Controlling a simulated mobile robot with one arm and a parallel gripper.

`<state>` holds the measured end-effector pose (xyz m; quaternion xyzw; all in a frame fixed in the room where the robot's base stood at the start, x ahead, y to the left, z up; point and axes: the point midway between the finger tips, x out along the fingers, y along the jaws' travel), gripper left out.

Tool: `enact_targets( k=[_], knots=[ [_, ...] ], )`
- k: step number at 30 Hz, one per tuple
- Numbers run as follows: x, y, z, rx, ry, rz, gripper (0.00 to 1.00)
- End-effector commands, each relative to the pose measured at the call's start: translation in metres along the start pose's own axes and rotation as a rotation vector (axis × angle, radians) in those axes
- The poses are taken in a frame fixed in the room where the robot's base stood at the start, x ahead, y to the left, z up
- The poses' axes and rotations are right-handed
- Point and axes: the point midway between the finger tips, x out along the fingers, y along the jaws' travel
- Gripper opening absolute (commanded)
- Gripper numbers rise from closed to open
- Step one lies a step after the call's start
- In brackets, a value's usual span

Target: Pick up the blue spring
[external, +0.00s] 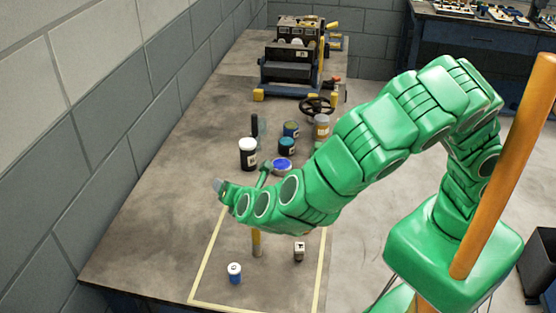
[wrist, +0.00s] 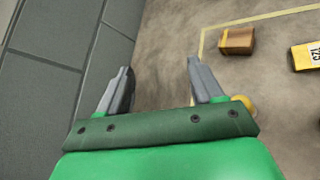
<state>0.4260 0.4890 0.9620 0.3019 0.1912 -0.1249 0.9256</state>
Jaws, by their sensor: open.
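I cannot make out a clear spring shape in either view. A small blue and white cylinder (external: 234,273) stands upright inside the taped area near the front of the bench; I cannot tell whether it is the blue spring. My gripper (external: 222,187) is up over the left part of the bench, beyond that cylinder and apart from it. In the wrist view my gripper (wrist: 160,68) is open, with nothing between its fingers, and no blue thing shows there.
Behind stand a white-labelled dark jar (external: 248,154), a blue-topped item (external: 281,165) and several cans. A brown block (wrist: 237,40) and yellow block (wrist: 306,57) show in the wrist view. A wall (wrist: 65,45) borders the left.

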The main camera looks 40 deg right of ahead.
Motion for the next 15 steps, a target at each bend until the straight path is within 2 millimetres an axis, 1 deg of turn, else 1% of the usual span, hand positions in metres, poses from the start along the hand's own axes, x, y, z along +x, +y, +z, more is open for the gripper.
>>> enact_targets(
  k=[1, 4, 5, 6, 12, 15],
  knots=[
    [-0.004, -0.007, -0.02, -0.07, 0.002, 0.036, 0.66],
    [-0.012, -0.018, -0.055, -0.201, 0.011, 0.116, 0.66],
    [-0.014, -0.022, -0.065, -0.241, 0.014, 0.138, 0.66],
    [-0.018, -0.029, -0.079, -0.295, 0.018, 0.168, 0.66],
    [-0.037, -0.062, -0.143, -0.555, 0.046, 0.315, 0.66],
    [-0.044, -0.079, -0.165, -0.657, 0.06, 0.368, 0.66]
  ],
)
